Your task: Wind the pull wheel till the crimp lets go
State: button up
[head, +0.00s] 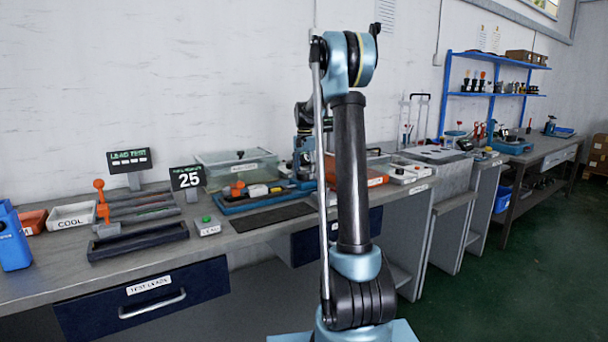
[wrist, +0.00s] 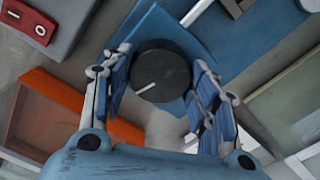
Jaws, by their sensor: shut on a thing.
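The pull wheel (wrist: 165,66) is a dark round knob with a white line on its face, in the middle of the wrist view. My gripper (wrist: 160,84) has a blue padded finger on each side of it and is shut on it. The white line points toward the lower left. A blue body (wrist: 210,40) lies behind the wheel. The crimp cannot be made out in either view. In the head view my own arm stands in front of the bench there, and the wheel cannot be made out.
A red box with an I/O switch (wrist: 38,30) and an orange tray (wrist: 50,115) lie left of the wheel. On the bench stand a LEAD TEST display (head: 129,160), a display reading 25 (head: 187,178), a COOL tray (head: 72,215) and a clear bin (head: 236,167).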

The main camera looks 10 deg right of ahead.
aim_at(305, 172)
jog(key=shift+m, duration=0.4)
jog(key=o, duration=1.1)
jog(key=shift+w, duration=0.1)
jog(key=shift+c, duration=0.2)
notch_tip(305, 172, up, 12)
jog(key=shift+f, duration=0.1)
